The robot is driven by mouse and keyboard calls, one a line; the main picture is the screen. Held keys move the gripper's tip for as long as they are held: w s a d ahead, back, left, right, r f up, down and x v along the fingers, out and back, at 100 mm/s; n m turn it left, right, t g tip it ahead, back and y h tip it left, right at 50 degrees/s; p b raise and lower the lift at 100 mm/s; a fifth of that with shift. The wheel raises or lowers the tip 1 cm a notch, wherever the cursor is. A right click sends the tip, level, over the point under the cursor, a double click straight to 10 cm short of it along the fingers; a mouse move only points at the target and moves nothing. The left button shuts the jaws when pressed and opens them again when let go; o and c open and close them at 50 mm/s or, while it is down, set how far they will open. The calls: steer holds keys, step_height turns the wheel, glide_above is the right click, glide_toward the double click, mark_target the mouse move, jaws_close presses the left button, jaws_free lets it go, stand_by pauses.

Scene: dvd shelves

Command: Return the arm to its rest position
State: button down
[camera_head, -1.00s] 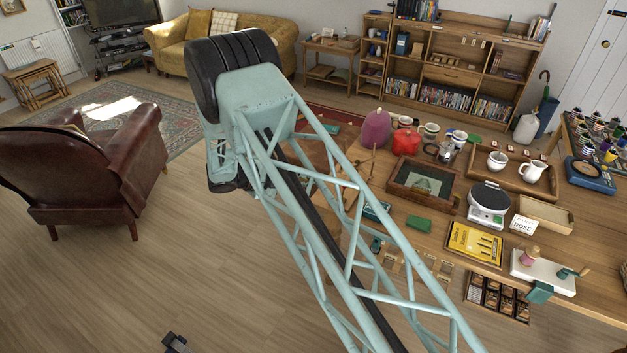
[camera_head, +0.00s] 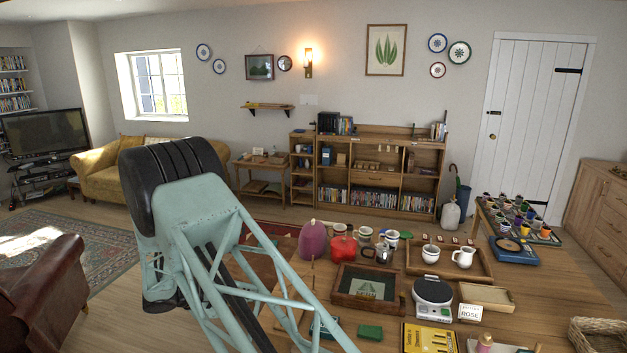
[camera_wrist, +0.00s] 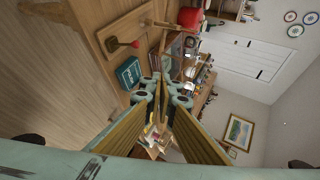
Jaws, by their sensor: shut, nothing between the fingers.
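My gripper (camera_wrist: 163,98) shows in the wrist view with its fingers brought together and nothing between them. It is in free space, with the wooden table and a wall beyond it. In the head view my pale green lattice arm rises from the lower middle to a black-capped joint at the left. The gripper itself is not visible in the head view. The arm covers the left part of the wooden table (camera_head: 560,290).
The table holds a framed tray (camera_head: 367,288), a kitchen scale (camera_head: 432,292), a red pot (camera_head: 343,249) and a yellow box (camera_head: 430,338). A shelf unit (camera_head: 385,175) stands at the back wall. A leather armchair (camera_head: 40,285) is at the lower left.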

steer(key=s+d+r+m+g+y+b, duration=0.1)
steer(key=s+d+r+m+g, duration=0.1)
steer(key=s+d+r+m, duration=0.7)
steer(key=s+d+r+m+g+y+b, duration=0.15)
steer(key=s+d+r+m, duration=0.35)
steer(key=d+r, duration=0.6)
steer(key=s+d+r+m+g+y+b, duration=0.1)
steer(key=s+d+r+m+g, duration=0.1)
steer(key=s+d+r+m, duration=0.65)
steer(key=s+d+r+m+y+b, duration=0.1)
steer(key=s+d+r+m, duration=0.1)
steer(key=s+d+m, duration=0.4)
steer(key=s+d+r+m+y+b, duration=0.1)
steer(key=s+d+r+m+y, duration=0.2)
steer(key=s, duration=0.6)
steer(key=s+d+f+m+t+y+b, duration=0.1)
steer(key=s+f+m+b, duration=0.1)
steer(key=s+m, duration=1.1)
steer(key=shift+s+m+t, duration=0.35)
steer(key=shift+s, duration=2.7)
steer(key=shift+y, duration=0.25)
steer(key=shift+d, duration=0.2)
